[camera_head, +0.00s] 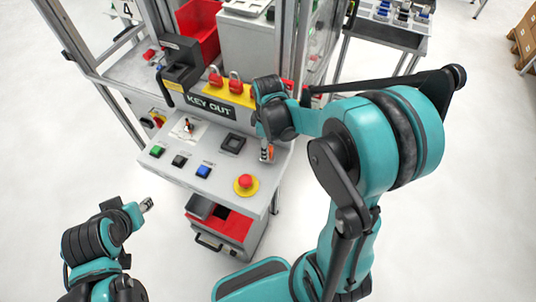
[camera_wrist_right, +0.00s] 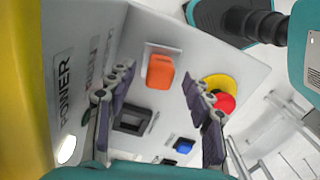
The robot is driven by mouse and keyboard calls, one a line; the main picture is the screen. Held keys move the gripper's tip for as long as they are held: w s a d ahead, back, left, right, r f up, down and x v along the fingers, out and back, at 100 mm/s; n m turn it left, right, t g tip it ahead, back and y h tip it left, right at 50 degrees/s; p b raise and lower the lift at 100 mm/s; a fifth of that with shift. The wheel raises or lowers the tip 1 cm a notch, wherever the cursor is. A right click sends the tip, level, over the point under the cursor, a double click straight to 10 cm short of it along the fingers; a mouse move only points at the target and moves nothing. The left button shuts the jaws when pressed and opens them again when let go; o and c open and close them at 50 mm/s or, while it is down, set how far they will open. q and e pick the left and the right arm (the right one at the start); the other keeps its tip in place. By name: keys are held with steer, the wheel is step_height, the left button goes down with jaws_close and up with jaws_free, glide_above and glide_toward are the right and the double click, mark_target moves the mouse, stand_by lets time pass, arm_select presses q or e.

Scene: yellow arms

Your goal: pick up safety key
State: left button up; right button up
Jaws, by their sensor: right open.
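The safety key appears to be the orange piece (camera_wrist_right: 160,72) on a pale plate on the panel in the right wrist view. It also shows small in the head view (camera_head: 267,154), just below my right gripper. My right gripper (camera_wrist_right: 158,108) is open, with the orange piece between and beyond its two fingers and not gripped. In the head view the right gripper (camera_head: 266,138) is at the right end of the console. My left gripper (camera_head: 147,204) is low at the left, away from the console; its finger opening is unclear.
The console (camera_head: 215,130) carries a yellow-ringed red emergency button (camera_head: 245,182), a black square frame (camera_head: 232,143), a blue button (camera_head: 203,170) and a key switch (camera_head: 188,127). Red padlocks (camera_head: 235,83) sit on a yellow KEY OUT block behind. A red-lined drawer (camera_head: 232,222) is below.

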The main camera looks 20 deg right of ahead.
step_height(320, 180, down, 3)
steer(key=shift+r, duration=0.15)
arm_select(q)
steer(key=shift+f, duration=0.25)
arm_select(e)
jaws_close()
steer(key=shift+r, duration=0.15)
